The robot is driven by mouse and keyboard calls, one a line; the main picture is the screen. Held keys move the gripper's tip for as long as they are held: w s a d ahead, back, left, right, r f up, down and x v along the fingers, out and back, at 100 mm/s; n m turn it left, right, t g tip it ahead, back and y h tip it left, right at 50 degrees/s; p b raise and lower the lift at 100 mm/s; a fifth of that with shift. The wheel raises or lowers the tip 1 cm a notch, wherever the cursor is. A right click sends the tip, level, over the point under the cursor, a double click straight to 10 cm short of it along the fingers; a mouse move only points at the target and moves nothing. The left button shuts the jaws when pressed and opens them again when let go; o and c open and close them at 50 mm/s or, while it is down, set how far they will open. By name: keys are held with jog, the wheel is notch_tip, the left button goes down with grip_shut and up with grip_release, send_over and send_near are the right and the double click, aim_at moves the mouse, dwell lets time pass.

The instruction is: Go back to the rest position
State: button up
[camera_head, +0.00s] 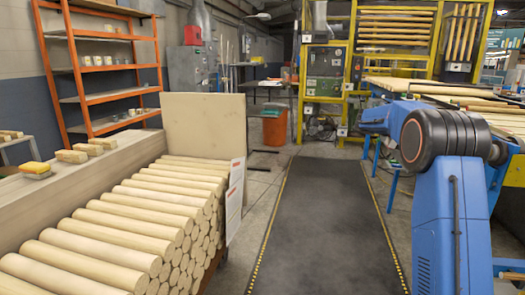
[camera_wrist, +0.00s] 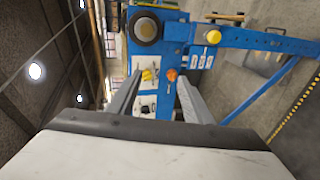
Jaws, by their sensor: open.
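My gripper (camera_wrist: 159,82) shows in the wrist view with its two grey fingers apart and nothing between them. Beyond the fingers is a blue machine panel (camera_wrist: 172,58) with yellow and orange knobs, and no contact with it is visible. In the head view my blue arm rises at the right and bends away over the area beside the walkway. My gripper cannot be made out in the head view.
A stack of round wooden billets (camera_head: 120,225) fills the left front beside an upright board (camera_head: 205,122). An orange shelf rack (camera_head: 100,97) stands behind. The dark floor mat (camera_head: 325,215) is clear. An orange bin (camera_head: 273,125) stands farther back. Timber (camera_head: 440,88) lies at the right.

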jog(key=s+a+n+t+y, duration=0.1)
jog(key=s+a+y, duration=0.1)
jog(key=s+a, duration=0.45)
jog(key=s+a+n+t+y, duration=0.1)
jog(key=s+a+y, duration=0.25)
jog(key=s, duration=0.65)
jog(key=s+a+f+t+y, duration=0.1)
jog(key=s+a+f+y, duration=0.2)
jog(key=s+a+f, duration=0.3)
jog(key=s+a+f+t+y, duration=0.2)
jog(key=s+a+f, duration=0.4)
jog(key=s+a, duration=0.5)
jog(key=s+a+f+t+y, duration=0.2)
jog(key=s+a+f+y, duration=0.2)
jog(key=s, duration=1.4)
jog(key=a+f, duration=0.2)
jog(key=a, duration=0.2)
jog(key=shift+a+f+n, duration=0.2)
jog(key=shift+a+n, duration=0.1)
jog(key=shift+n, duration=0.1)
